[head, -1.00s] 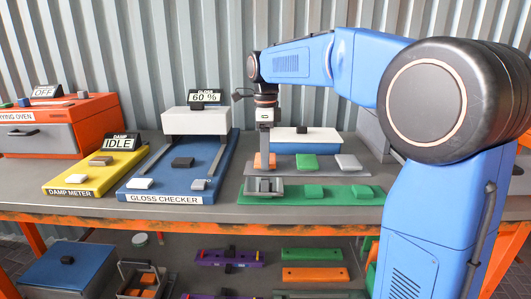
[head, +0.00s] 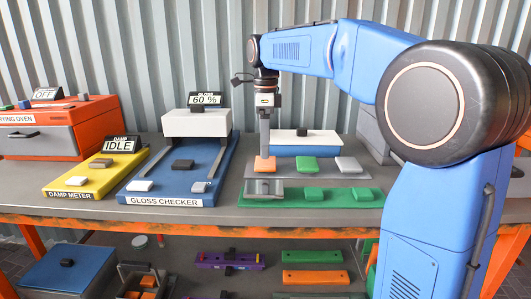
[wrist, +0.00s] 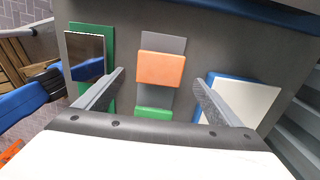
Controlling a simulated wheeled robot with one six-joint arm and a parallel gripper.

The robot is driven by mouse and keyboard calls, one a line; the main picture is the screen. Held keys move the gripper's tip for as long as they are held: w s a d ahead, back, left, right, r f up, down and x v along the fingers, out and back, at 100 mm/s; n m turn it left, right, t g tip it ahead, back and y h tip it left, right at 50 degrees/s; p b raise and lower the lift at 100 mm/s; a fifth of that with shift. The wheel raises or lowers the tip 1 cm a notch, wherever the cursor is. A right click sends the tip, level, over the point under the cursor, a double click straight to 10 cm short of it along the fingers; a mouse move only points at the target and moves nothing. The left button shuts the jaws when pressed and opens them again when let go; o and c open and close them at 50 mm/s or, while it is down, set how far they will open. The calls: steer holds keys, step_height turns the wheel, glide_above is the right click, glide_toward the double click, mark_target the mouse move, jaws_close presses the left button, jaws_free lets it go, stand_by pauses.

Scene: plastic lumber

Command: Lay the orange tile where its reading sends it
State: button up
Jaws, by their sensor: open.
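The orange tile (head: 265,164) lies flat at the left end of the grey tray (head: 300,174), left of a green tile (head: 306,164) and a grey tile (head: 347,164). My gripper (head: 265,152) is above the orange tile, fingers pointing down. In the wrist view the orange tile (wrist: 161,68) shows between and beyond the spread fingers (wrist: 160,78), with nothing held. The gloss checker (head: 160,199) display (head: 205,99) reads 60 %. The damp meter (head: 70,192) display (head: 118,145) reads IDLE.
The drying oven (head: 60,138), marked OFF, stands far left. A lower shelf holds more strips and boxes.

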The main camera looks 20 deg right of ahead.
mark_target(266, 161)
step_height(266, 161, up, 7)
steer(key=shift+r, duration=0.2)
stand_by(0.4)
